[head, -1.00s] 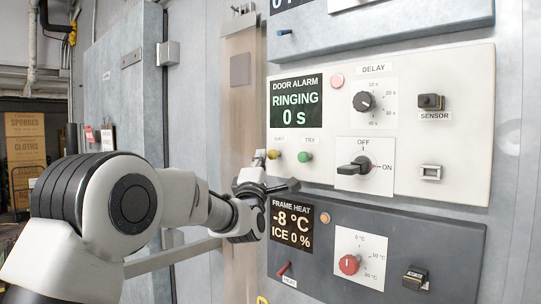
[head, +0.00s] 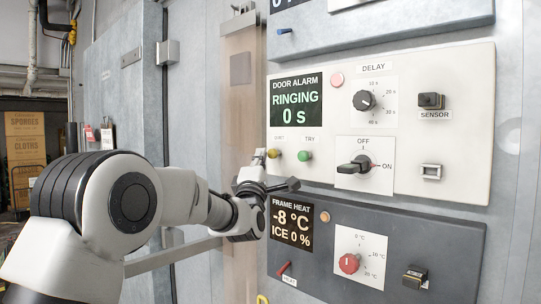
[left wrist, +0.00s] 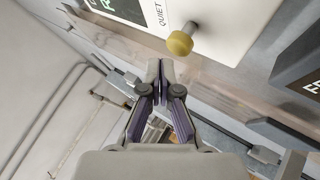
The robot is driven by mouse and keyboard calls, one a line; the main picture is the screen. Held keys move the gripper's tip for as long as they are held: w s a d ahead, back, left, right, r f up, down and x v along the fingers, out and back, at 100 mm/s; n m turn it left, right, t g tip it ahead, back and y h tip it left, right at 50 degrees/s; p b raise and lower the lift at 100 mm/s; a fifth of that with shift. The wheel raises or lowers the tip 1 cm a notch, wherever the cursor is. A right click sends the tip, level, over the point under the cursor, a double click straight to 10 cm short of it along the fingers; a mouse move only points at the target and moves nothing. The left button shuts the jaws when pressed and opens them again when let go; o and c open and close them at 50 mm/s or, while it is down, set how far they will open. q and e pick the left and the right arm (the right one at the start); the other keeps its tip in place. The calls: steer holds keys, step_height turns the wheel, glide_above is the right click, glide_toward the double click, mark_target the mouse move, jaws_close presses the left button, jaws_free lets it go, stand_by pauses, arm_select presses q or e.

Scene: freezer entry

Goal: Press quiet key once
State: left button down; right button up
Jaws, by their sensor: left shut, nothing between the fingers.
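The quiet key is a yellow round button (head: 273,153) at the lower left of the white door alarm panel (head: 450,80). In the left wrist view the yellow button (left wrist: 180,43) stands out on a short stem beside the QUIET label. The alarm display (head: 296,101) reads RINGING 0 s. My right gripper is in neither view.
A green TRY button (head: 305,156) sits right of the yellow one. The ON/OFF switch (head: 360,165) points to ON, and a delay knob (head: 364,100) is above.

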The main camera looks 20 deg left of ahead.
arm_select(q)
steer(key=shift+w, duration=0.15)
steer(key=shift+w+d, duration=0.15)
steer(key=shift+w, duration=0.15)
steer(key=shift+w+d, duration=0.15)
steer(key=shift+w, duration=0.3)
stand_by(0.7)
steer(key=shift+s+a+b, duration=0.25)
steer(key=shift+s+b, duration=0.65)
steer(key=shift+b, duration=0.1)
